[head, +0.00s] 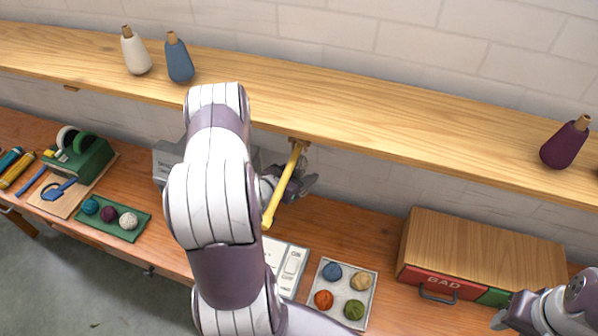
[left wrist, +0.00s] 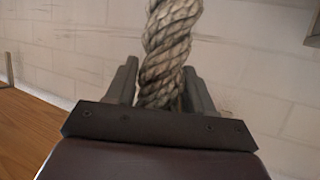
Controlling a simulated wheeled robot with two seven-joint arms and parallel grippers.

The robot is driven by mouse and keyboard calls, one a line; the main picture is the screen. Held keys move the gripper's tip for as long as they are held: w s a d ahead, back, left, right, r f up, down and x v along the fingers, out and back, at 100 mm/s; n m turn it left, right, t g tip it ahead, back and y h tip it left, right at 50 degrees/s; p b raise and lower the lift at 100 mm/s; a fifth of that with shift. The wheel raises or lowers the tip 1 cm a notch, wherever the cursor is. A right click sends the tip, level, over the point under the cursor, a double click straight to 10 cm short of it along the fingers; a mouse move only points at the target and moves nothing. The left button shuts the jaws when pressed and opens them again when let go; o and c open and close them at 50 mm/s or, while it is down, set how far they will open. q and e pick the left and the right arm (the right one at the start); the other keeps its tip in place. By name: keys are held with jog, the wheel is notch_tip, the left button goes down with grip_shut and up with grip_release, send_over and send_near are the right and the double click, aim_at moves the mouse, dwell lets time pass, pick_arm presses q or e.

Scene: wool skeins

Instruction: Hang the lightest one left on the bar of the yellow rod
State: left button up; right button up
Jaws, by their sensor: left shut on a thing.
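The yellow rod (head: 284,187) sticks out from under the front edge of the wooden shelf. My left gripper (head: 306,183) is beside the rod, partly hidden behind it and my own arm. In the left wrist view, my left gripper (left wrist: 162,92) is shut on a twisted beige-grey wool skein (left wrist: 170,45), which rises upright between the fingers. I cannot make out the skein in the head view, nor whether it touches the rod. My right gripper (head: 507,312) is at the lower right, away from the rod; its jaw opening is unclear.
Yarn cones stand on the shelf (head: 400,105): white (head: 136,55), blue (head: 180,62), purple (head: 565,146). Below are a white tray of yarn balls (head: 373,291), a green tray (head: 128,233), a tape dispenser (head: 85,158), and a wooden box (head: 480,245) with a red BAD label.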

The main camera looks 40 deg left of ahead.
pick_arm(q)
jog(key=shift+w+f, duration=0.1)
jog(key=shift+f, duration=0.05)
jog(key=o, duration=1.1)
jog(key=shift+a, duration=0.1)
jog(key=shift+s, duration=0.55)
jog(key=b+v, duration=0.1)
jog(key=v, duration=0.7)
jog(key=b+v, duration=0.1)
jog(key=v, duration=0.3)
jog(key=shift+w+r+b, duration=0.15)
jog(key=shift+r+b, duration=0.1)
jog(key=shift+b, duration=0.05)
